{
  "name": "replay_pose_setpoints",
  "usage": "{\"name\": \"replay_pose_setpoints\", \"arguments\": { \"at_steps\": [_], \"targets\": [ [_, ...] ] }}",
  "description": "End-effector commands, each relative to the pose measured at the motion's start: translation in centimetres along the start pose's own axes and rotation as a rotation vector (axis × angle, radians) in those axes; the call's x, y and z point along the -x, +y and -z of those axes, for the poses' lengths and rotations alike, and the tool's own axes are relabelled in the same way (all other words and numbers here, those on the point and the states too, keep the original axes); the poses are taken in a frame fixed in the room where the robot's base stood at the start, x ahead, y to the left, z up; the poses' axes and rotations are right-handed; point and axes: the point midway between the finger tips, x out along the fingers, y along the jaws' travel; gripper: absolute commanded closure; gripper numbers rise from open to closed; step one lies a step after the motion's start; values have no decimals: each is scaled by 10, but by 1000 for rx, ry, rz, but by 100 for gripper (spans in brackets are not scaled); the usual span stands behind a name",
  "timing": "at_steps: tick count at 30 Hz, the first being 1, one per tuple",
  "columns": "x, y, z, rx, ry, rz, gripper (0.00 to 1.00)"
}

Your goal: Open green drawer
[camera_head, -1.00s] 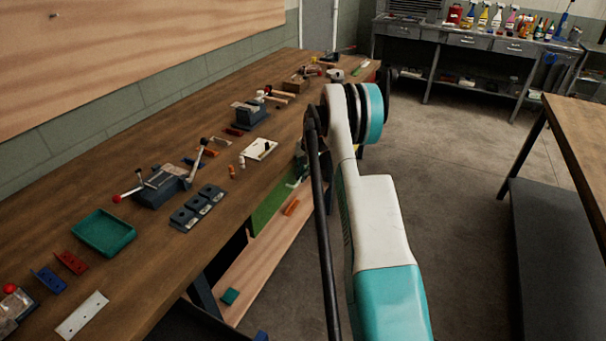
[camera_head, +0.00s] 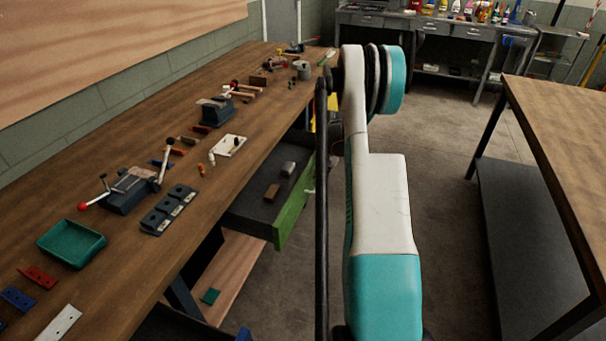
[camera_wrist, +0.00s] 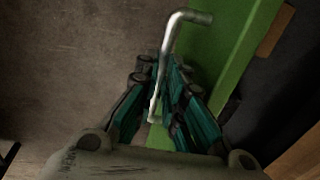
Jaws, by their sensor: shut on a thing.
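The green drawer (camera_head: 293,210) stands pulled out from under the long workbench, with its green front and dark inside in view. A brown block (camera_head: 272,192) and a grey block (camera_head: 288,168) lie in it. In the wrist view the green front (camera_wrist: 228,60) runs down the right side, with a bent silver handle (camera_wrist: 178,28) on it. My gripper (camera_wrist: 160,85) is shut on the handle, whose bar runs down between the teal fingers. In the head view my arm hides the gripper.
The wooden workbench (camera_head: 120,255) on the left carries a vise (camera_head: 128,190), a teal tray (camera_head: 72,243) and several small parts. A second table (camera_head: 565,135) stands at the right. Bare floor (camera_head: 450,190) lies between them.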

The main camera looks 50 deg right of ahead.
Motion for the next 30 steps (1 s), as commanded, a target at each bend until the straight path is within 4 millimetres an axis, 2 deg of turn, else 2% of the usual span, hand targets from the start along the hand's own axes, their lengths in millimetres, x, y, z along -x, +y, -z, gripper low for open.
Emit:
{"name": "replay_pose_setpoints", "arguments": {
  "at_steps": [3, 9, 15, 25, 26, 27, 30],
  "targets": [
    [4, 22, 0, -3, 0, 0, 100],
    [8, 43, 0, -1, 0, 0, 100],
    [10, 51, 0, -1, 1, 0, 100],
    [10, 52, 0, 0, 1, 0, 100],
    [10, 52, 0, 0, 1, 0, 88],
    [10, 52, 0, 0, 1, 0, 82],
    [10, 52, 0, 0, 1, 0, 82]
  ]
}}
